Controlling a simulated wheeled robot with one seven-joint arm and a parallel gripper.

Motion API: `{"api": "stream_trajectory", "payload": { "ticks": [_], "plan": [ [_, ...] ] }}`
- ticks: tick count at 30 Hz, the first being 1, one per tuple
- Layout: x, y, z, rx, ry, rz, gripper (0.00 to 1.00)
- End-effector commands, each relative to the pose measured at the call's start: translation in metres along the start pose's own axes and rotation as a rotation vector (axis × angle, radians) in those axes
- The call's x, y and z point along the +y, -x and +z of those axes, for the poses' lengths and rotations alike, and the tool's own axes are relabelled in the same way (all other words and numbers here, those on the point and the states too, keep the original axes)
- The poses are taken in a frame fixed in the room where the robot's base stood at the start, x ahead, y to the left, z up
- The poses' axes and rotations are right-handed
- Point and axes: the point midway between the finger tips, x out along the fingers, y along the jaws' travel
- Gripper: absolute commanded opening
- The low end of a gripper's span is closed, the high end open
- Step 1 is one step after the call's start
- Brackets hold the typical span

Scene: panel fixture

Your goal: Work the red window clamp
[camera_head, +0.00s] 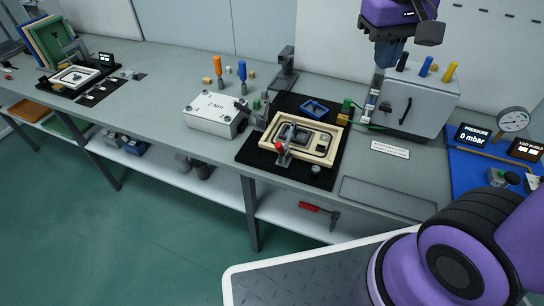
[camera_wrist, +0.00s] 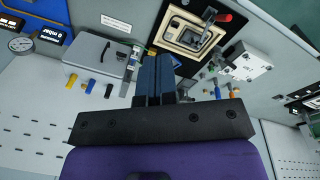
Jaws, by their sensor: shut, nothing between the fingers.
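The red-handled window clamp (camera_head: 280,150) stands at the front edge of a beige window frame (camera_head: 264,142), which lies on a black mat (camera_head: 318,178). The clamp's red grip also shows in the wrist view (camera_wrist: 225,17) at the top. I cannot tell whether the clamp is locked. The frame's dark window shows in the wrist view (camera_wrist: 191,36). My gripper (camera_head: 384,65) is up at the back right of the fixture, near the grey box, well apart from the clamp. Its blue-grey fingers (camera_wrist: 155,60) are together and empty.
A grey box (camera_head: 424,105) with coloured pegs stands right of the fixture. A white "2 Nm" block (camera_head: 213,115) and upright screwdrivers (camera_head: 242,72) are to the left. A blue pressure panel (camera_head: 465,172) is at the right. A blue bracket (camera_head: 314,108) lies behind the frame.

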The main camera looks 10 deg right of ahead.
Motion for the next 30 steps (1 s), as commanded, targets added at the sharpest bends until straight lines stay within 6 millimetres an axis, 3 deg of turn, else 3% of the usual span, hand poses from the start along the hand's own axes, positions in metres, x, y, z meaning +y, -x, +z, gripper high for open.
{"api": "stream_trajectory", "payload": {
  "ticks": [15, 30],
  "plan": [
    [-0.061, -0.069, -0.053, -0.245, 0.029, 0.308, 0.0],
    [-0.132, -0.149, -0.08, -0.3, 0.06, 0.725, 0.0]
  ]
}}
